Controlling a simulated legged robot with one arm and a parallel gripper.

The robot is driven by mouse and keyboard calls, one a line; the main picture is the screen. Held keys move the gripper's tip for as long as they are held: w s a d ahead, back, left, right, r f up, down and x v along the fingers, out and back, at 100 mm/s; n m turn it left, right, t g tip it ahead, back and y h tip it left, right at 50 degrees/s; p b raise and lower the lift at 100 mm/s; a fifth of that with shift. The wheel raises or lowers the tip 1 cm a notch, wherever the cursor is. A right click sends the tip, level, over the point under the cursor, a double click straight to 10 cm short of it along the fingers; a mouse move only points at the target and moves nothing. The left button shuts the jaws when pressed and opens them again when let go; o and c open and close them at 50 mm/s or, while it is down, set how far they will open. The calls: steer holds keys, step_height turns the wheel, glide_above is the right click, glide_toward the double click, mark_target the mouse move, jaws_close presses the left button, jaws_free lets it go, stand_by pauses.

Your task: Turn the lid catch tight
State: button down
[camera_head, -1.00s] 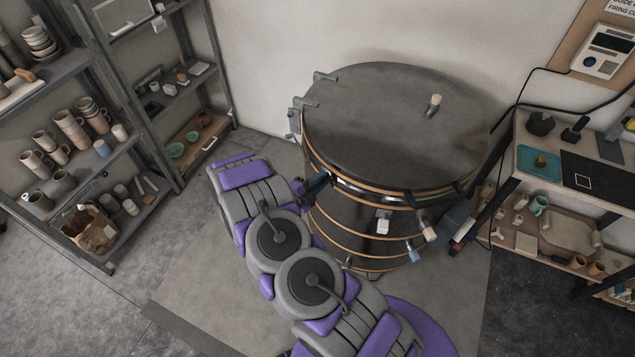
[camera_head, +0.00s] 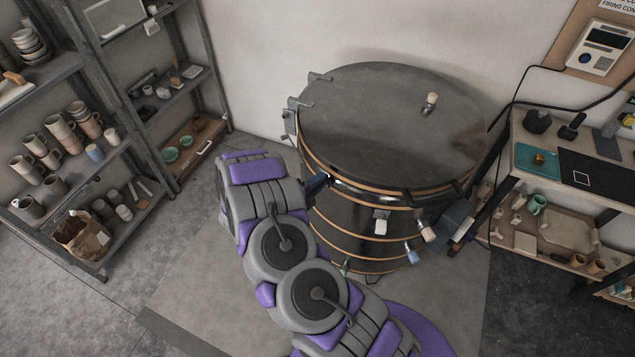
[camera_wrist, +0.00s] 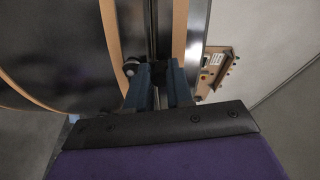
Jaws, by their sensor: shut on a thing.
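The kiln is a dark round drum with copper-coloured bands (camera_head: 340,230), and its flat dark lid (camera_head: 385,125) is down on top. My gripper (camera_head: 320,184) is at the kiln's left front side, just under the lid rim, partly hidden by my arm. In the wrist view my gripper's two blue-grey fingers (camera_wrist: 160,76) are closed on the lid catch at the seam, where copper bands run past. The catch is mostly hidden between the fingers, so its angle cannot be told. A small dark round knob (camera_wrist: 131,67) sits just left of the fingers.
A pale plug (camera_head: 431,100) stands on the lid; several more stick out of the kiln's front. Metal shelves with mugs (camera_head: 60,130) stand at left. A workbench (camera_head: 535,160) stands close on the right, and a wall controller (camera_head: 600,45) hangs behind it. Floor at front left is clear.

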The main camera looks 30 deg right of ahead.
steer(key=c, duration=1)
jaws_free()
steer(key=shift+c, duration=0.2)
steer(key=shift+a, duration=0.1)
steer(key=p+v, duration=0.1)
steer(key=v, duration=1.6)
steer(key=shift+s+a+f, duration=0.1)
steer(key=shift+a+f, duration=0.05)
